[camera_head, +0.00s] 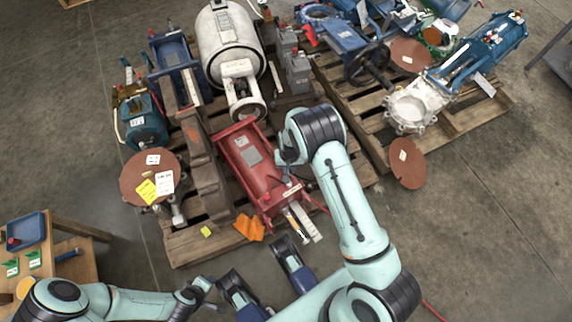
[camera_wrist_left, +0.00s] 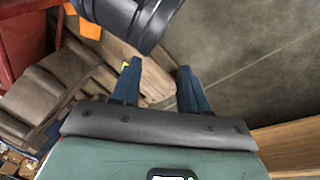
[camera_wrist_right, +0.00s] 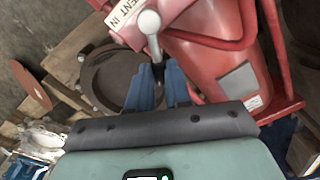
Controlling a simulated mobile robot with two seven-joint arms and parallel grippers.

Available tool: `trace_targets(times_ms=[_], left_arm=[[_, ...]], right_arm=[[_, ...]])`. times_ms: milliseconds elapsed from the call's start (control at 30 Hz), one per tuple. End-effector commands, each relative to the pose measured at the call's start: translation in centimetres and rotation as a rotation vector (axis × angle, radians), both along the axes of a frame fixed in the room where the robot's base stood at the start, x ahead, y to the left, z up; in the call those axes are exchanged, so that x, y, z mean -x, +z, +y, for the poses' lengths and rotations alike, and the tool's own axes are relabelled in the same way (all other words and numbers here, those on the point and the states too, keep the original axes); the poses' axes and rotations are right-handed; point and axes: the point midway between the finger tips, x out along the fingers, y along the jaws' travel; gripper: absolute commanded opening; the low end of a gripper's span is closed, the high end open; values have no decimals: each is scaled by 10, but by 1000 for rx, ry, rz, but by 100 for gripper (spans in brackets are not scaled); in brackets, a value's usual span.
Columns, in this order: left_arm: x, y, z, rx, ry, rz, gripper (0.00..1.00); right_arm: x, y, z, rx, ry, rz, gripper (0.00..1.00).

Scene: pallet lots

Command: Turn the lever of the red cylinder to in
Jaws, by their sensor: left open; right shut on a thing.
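The red cylinder (camera_head: 255,170) lies on the near pallet in the middle of the head view, and its red body (camera_wrist_right: 220,65) fills the upper right of the right wrist view. A lever with a grey ball knob (camera_wrist_right: 150,22) stands beside a white label (camera_wrist_right: 128,14) on which "ENT IN" can be read. My right gripper (camera_wrist_right: 158,70) is shut on the lever's shaft, below the knob. In the head view my right wrist hides most of that spot. My left gripper (camera_wrist_left: 158,72) is open and empty, low in front of the pallet, away from the cylinder.
Brown castings (camera_head: 205,175) lie left of the cylinder, and a white tank (camera_head: 228,45) stands behind it. Orange cloths (camera_head: 249,227) lie on the pallet's front edge. A second pallet (camera_head: 450,118) with valves is at right. A wooden table (camera_head: 82,268) stands lower left.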

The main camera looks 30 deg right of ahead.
Motion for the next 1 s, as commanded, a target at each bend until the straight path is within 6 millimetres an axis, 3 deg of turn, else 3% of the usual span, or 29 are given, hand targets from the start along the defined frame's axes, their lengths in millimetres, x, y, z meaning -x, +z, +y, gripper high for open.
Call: trace_targets(times_ms=[333,867,900,967,1000], left_arm=[[-10,9,-1,-3,-2,-34,44],[-12,11,-2,-2,-2,-40,44],[-12,11,-2,-2,-2,-40,44],[-12,11,-2,-2,-2,-40,44],[-12,11,-2,-2,-2,-40,44]], right_arm=[[5,0,-7,1,-152,-1,0],[6,0,-8,1,-183,1,0],[6,0,-8,1,-183,1,22],[6,0,-8,1,-183,1,41],[6,0,-8,1,-183,1,44]])
